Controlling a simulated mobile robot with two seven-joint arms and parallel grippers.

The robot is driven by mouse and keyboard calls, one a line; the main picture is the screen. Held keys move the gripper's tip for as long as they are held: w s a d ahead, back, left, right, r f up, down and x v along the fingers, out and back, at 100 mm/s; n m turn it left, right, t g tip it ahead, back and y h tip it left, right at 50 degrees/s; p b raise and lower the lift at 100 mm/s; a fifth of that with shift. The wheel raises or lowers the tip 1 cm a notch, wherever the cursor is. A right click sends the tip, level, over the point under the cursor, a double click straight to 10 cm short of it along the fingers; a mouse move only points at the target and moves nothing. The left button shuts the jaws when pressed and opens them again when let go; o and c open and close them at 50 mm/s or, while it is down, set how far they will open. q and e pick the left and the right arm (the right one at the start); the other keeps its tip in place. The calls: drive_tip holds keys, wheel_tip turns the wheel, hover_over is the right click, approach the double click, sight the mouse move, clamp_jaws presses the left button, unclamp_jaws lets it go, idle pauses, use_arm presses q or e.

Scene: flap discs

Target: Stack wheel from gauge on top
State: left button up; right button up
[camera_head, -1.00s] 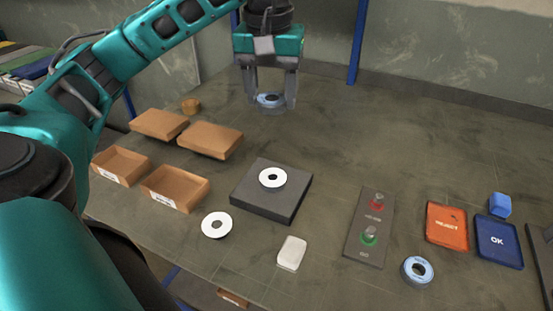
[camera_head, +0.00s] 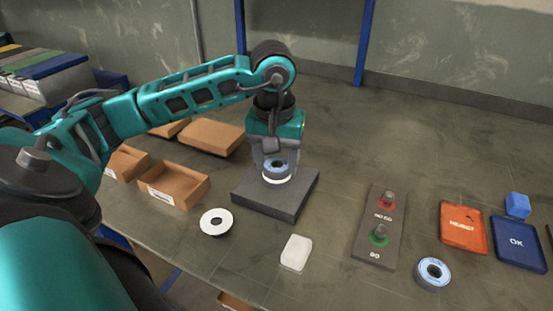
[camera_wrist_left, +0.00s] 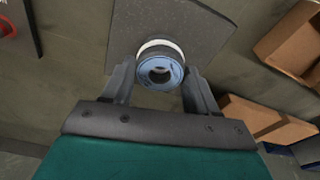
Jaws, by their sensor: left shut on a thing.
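My left gripper (camera_head: 275,165) is shut on a blue-labelled flap wheel (camera_head: 277,167), holding it over the dark square block (camera_head: 275,205). The held wheel also shows between the fingers in the left wrist view (camera_wrist_left: 160,71). A white-faced disc (camera_head: 277,181) lies on the block, directly under the held wheel and mostly covered by it. I cannot tell whether the two touch. The gauge plate (camera_head: 382,225), with a red NO GO post (camera_head: 387,201) and a green GO post (camera_head: 379,235), stands to the right with no wheel on it. My right gripper is not in view.
Another white disc (camera_head: 216,222) lies left of a white block (camera_head: 296,253) at the front. A blue-labelled wheel (camera_head: 432,273) lies right of the gauge. An orange REJECT tray (camera_head: 463,228), a blue OK tray (camera_head: 518,243) and a blue cube (camera_head: 517,205) stand further right. Cardboard boxes (camera_head: 174,186) flank the block's left.

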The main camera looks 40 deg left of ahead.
sight(275, 169)
use_arm(q)
drive_tip(key=shift+f, duration=0.2)
drive_tip(key=o, duration=1.1)
drive_tip(key=shift+r, duration=0.1)
drive_tip(key=shift+r, duration=0.2)
wheel_tip(275, 169, up, 12)
drive_tip(key=s+p, duration=0.1)
drive_tip(key=p, duration=0.1)
drive_tip(key=shift+d, duration=0.35)
